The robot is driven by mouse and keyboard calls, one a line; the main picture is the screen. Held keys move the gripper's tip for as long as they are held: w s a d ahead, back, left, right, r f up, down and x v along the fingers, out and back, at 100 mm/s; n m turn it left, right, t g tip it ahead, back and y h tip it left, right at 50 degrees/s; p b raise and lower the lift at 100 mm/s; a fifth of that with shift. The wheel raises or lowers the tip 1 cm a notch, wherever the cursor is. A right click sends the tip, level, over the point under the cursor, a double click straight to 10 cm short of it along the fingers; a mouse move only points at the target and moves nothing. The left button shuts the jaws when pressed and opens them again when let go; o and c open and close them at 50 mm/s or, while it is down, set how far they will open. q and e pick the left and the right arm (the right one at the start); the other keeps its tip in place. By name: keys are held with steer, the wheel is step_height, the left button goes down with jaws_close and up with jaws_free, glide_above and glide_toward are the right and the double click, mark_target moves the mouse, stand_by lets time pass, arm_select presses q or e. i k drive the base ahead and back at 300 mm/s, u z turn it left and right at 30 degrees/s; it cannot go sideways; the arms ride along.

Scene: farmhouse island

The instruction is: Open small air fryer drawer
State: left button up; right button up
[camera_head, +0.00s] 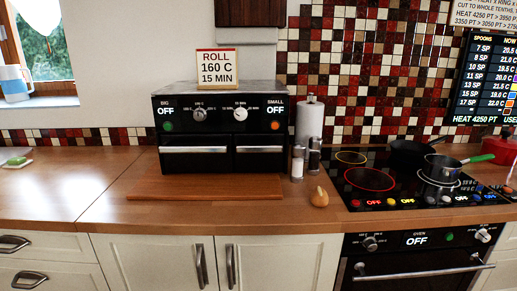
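The black air fryer (220,127) stands on a wooden board on the counter, with two drawers side by side. The small drawer (263,158) is on the right, under the "SMALL OFF" label, and has a silver horizontal bar handle (263,149). The big drawer (194,159) is on the left, with a similar handle. Both drawers look shut. A sign reading "ROLL 160 C 15 MIN" (216,68) stands on top of the fryer. Neither of my grippers shows in the head view.
Salt and pepper shakers (297,163), a paper roll (310,122) and an onion-like bulb (319,197) stand right of the fryer. The wooden board (150,189) extends in front. Pans (408,154) sit on the hob at right. The left counter (60,190) is mostly clear.

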mark_target(254, 151)
steer(key=z, duration=0.4)
steer(key=i, duration=0.35)
steer(key=u, duration=1.45)
